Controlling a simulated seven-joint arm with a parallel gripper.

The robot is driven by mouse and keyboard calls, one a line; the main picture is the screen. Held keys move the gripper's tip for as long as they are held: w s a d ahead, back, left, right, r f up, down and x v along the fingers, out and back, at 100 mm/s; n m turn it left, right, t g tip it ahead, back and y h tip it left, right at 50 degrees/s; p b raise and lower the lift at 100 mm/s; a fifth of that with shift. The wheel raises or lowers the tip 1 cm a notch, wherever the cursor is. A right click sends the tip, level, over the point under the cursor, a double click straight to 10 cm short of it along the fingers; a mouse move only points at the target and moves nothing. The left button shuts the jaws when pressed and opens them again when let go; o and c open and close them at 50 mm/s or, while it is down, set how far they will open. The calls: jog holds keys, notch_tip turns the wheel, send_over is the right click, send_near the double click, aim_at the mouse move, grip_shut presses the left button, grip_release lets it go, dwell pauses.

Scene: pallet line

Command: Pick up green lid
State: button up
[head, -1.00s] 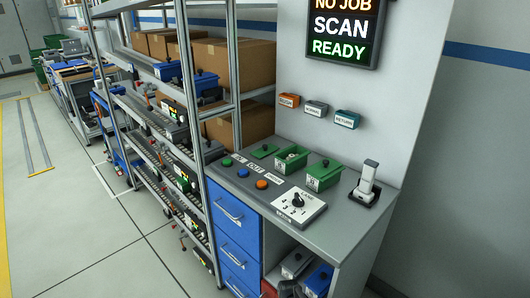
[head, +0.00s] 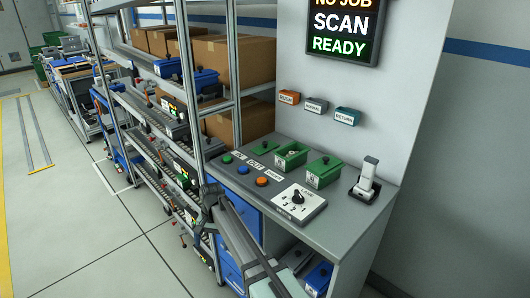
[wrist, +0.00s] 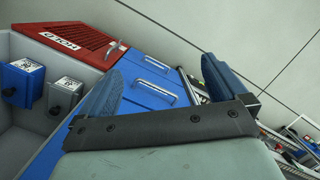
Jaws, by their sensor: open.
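A flat green lid (head: 265,147) with a dark knob lies on the grey worktop at its back left, in the head view. Beside it is an open green bin (head: 291,155) with something pale inside. A second green bin (head: 323,171) to its right has a green knobbed cover on top. My gripper (head: 212,193) is at the front left edge of the worktop, apart from the lid. In the wrist view my gripper (wrist: 163,82) has its two blue fingers spread, with nothing between them. The green lid is not in the wrist view.
Worktop buttons and a lane dial panel (head: 299,203) lie in front of the bins. A scanner stands in its holder (head: 366,180) at right. A shelf rack (head: 188,120) stands at left. Below are blue drawers (wrist: 153,67) and a red HOLD drawer (wrist: 75,37).

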aim_at(265, 146)
jog(key=w+a+r, duration=0.4)
jog(key=a+r, duration=0.5)
jog(key=r, duration=0.3)
jog(key=w+r+m+t, duration=0.1)
jog(key=w+r+m, duration=0.1)
jog(key=w+r, duration=0.55)
jog(key=w+d+r+m, duration=0.1)
jog(key=w+d+r, duration=0.1)
jog(key=w+d, duration=0.2)
jog(key=w+d+r+m, duration=0.1)
jog(key=w+d+r, duration=0.2)
jog(key=w, duration=0.3)
jog(key=w+d+r, duration=0.2)
jog(key=w+d, duration=0.3)
jog(key=shift+r+m+t, duration=0.2)
jog(key=shift+m+t, duration=0.2)
jog(key=w+d+r+m, duration=0.2)
jog(key=w+d+r, duration=0.1)
jog(key=w+d, duration=0.4)
jog(key=w+d+r+m, duration=0.1)
jog(key=w+d+r, duration=0.25)
jog(key=d, duration=0.45)
jog(key=shift+h, duration=0.4)
jog(key=f, duration=0.9)
jog(key=w+f, duration=0.1)
jog(key=f, duration=0.4)
jog(key=shift+d+f, duration=0.1)
jog(key=shift+f, duration=0.15)
jog(key=c, duration=1.1)
jog(key=shift+r, duration=0.1)
